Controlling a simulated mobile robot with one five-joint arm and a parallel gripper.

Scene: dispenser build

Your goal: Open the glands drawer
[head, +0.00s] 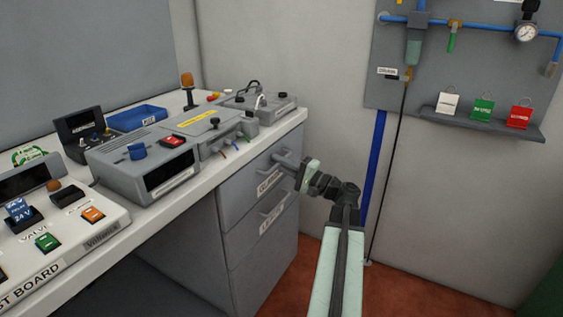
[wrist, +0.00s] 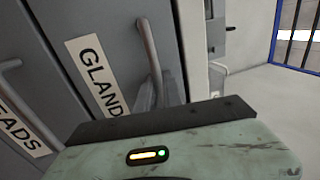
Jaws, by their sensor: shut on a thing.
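The glands drawer (head: 240,187) is the top drawer of the grey cabinet under the worktop. Its front looks flush with the cabinet, so it appears closed. Its white label, cut off to "GLAND" in the wrist view (wrist: 97,75), sits beside the bar handle (wrist: 149,45). My gripper (head: 299,175) is at this handle in the head view. In the wrist view its fingers (wrist: 158,95) are around the lower end of the handle and shut on it. The gripper body hides the fingertips' lower part.
The leads drawer (head: 248,232) with its own handle is just below. The worktop (head: 205,150) above carries several instruments and a blue tray (head: 137,117). A wall panel (head: 405,60) with pipes and a small shelf is at right. The floor before the cabinet's right side is clear.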

